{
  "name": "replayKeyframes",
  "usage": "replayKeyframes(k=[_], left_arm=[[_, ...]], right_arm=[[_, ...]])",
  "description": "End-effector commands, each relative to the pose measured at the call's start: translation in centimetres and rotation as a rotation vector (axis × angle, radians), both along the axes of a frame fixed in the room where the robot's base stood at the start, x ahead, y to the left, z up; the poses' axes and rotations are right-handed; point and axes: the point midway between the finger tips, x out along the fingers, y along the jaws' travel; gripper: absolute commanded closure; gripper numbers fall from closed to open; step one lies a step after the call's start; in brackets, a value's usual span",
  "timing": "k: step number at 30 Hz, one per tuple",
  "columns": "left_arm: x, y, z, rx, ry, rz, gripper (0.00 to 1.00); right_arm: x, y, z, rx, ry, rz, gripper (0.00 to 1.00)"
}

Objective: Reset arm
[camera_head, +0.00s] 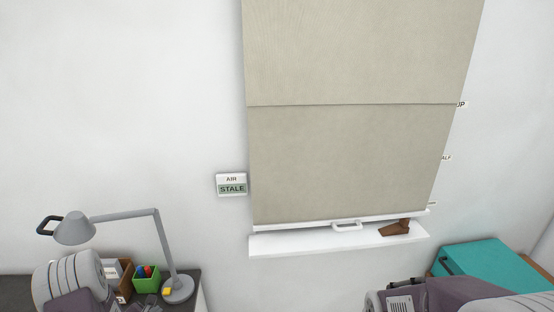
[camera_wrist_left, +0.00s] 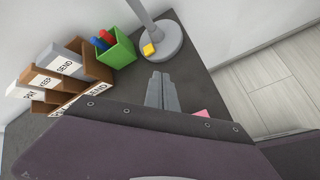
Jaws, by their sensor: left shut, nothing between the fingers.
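My left gripper (camera_wrist_left: 161,90) shows in the left wrist view with its two grey fingers together and nothing between them. It is over the dark desk top (camera_wrist_left: 190,65), close to the round grey lamp base (camera_wrist_left: 162,42). My left arm comes in at the bottom left of the head view, in front of the desk. Part of my right arm shows at the bottom right of the head view, but its gripper is out of the picture.
A desk lamp (camera_head: 75,229), a green pen cup (camera_head: 147,280) and a labelled wooden sorter (camera_wrist_left: 70,70) crowd the desk. A beige blind (camera_head: 350,150) hangs above a white sill (camera_head: 300,243) with a brown wedge (camera_head: 395,228). A teal box (camera_head: 485,262) stands at right.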

Motion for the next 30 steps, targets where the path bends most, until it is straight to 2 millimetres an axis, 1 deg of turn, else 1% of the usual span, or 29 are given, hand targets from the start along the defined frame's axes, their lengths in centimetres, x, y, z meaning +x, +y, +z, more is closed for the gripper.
replayKeyframes(k=[5,8,11,14,15,17,18,19,20,21,22,23,24,26,27,29,30], left_arm=[[2.3,-1.5,2.5,0.030,-0.045,-0.055,1.00],[3.7,-2.8,4.5,0.050,-0.079,-0.093,1.00],[5.1,-4.5,7.1,0.072,-0.120,-0.135,1.00],[6.5,-6.9,10.3,0.094,-0.162,-0.181,1.00],[6.9,-8.1,11.6,0.107,-0.172,-0.204,1.00],[7.1,-10.2,13.8,0.146,-0.176,-0.255,1.00],[7.0,-11.8,15.2,0.193,-0.168,-0.305,1.00],[6.7,-13.0,16.1,0.235,-0.156,-0.349,1.00],[6.2,-14.2,17.0,0.288,-0.135,-0.401,1.00],[5.1,-15.8,18.0,0.375,-0.096,-0.490,1.00],[4.0,-17.0,18.5,0.447,-0.060,-0.567,1.00],[2.7,-17.9,18.7,0.518,-0.017,-0.648,1.00],[0.9,-19.0,18.8,0.611,0.044,-0.764,1.00],[-2.3,-20.1,18.4,0.741,0.143,-0.956,1.00],[-4.5,-20.5,17.8,0.815,0.212,-1.094,1.00],[-8.1,-20.7,16.7,0.901,0.313,-1.314,1.00],[-10.4,-20.6,15.8,0.938,0.373,-1.464,1.00]], right_arm=[[0.0,0.0,0.0,0.000,0.000,0.000,0.59],[0.0,0.0,0.0,0.000,0.000,0.000,0.59],[0.0,0.0,0.0,0.000,0.000,0.000,0.59],[0.0,0.0,0.0,0.000,0.000,0.000,0.59],[0.0,0.0,0.0,0.000,0.000,0.000,0.59],[0.0,0.0,0.0,0.000,0.000,0.000,0.59],[0.0,0.0,0.0,0.000,0.000,0.000,0.59],[0.0,0.0,0.0,0.000,0.000,0.000,0.59],[0.0,0.0,0.0,0.000,0.000,0.000,0.59],[0.0,0.0,0.0,0.000,0.000,0.000,0.59],[0.0,0.0,0.0,0.000,0.000,0.000,0.59],[0.0,0.0,0.0,0.000,0.000,0.000,0.59],[0.0,0.0,0.0,0.000,0.000,0.000,0.59],[0.0,0.0,0.0,0.000,0.000,0.000,0.59],[0.0,0.0,0.0,0.000,0.000,0.000,0.59],[0.0,0.0,0.0,0.000,0.000,0.000,0.59],[0.0,0.0,0.0,0.000,0.000,0.000,0.59]])
